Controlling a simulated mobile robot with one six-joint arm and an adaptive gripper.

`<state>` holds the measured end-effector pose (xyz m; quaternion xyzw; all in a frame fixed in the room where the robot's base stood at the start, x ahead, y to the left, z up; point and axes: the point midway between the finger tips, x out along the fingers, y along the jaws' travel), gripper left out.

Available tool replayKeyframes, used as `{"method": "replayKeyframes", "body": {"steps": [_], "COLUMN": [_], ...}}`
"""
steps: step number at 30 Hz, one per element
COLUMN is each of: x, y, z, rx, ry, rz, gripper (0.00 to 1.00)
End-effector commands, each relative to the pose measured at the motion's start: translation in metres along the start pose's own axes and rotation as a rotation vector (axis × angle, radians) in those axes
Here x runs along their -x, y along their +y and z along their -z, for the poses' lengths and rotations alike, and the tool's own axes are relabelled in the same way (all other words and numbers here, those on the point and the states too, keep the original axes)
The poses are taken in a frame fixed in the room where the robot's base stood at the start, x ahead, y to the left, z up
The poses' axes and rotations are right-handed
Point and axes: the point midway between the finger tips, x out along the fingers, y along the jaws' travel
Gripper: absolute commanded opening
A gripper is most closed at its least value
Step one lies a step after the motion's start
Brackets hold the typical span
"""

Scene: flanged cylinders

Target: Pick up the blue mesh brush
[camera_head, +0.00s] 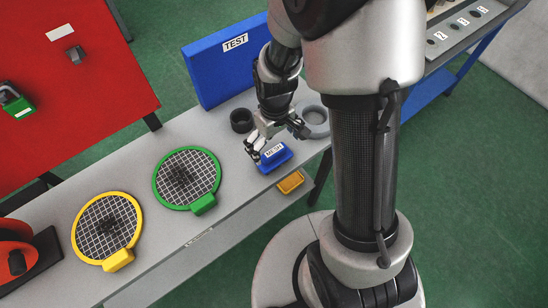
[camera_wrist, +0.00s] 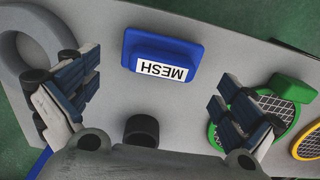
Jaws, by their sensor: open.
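The blue mesh brush (camera_head: 274,157) lies on the grey bench near its front edge, with a white label reading MESH. In the wrist view the brush (camera_wrist: 161,50) is a blue block, its label upside down, at the top centre. My gripper (camera_head: 276,138) is above and just behind the brush in the head view, partly overlapping it. In the wrist view my gripper (camera_wrist: 155,95) is open, with its fingers wide apart to either side, and nothing between them is held. The brush's underside is hidden.
A green-rimmed mesh sieve (camera_head: 187,178) and a yellow-rimmed one (camera_head: 107,229) lie to the left on the bench (camera_head: 140,165). A dark ring (camera_head: 241,120) and a grey ring (camera_head: 316,121) stand close behind the brush. A blue TEST panel (camera_head: 222,68) rises behind.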

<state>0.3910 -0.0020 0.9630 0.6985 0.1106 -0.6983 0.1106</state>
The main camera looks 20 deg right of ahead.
Motion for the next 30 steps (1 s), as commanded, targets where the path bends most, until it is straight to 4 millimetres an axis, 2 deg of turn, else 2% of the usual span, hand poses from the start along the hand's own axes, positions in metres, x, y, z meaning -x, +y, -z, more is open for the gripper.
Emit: {"method": "replayKeyframes", "body": {"steps": [10, 18, 30], "x": [-0.048, -0.049, -0.049], "y": [-0.003, -0.003, -0.003], "z": [-0.001, -0.001, -0.001], "rx": [0.000, 0.000, 0.000], "ry": [-0.001, 0.002, 0.002], "rz": [0.001, 0.000, 0.000], "gripper": [1.00, 0.99, 0.72]}}
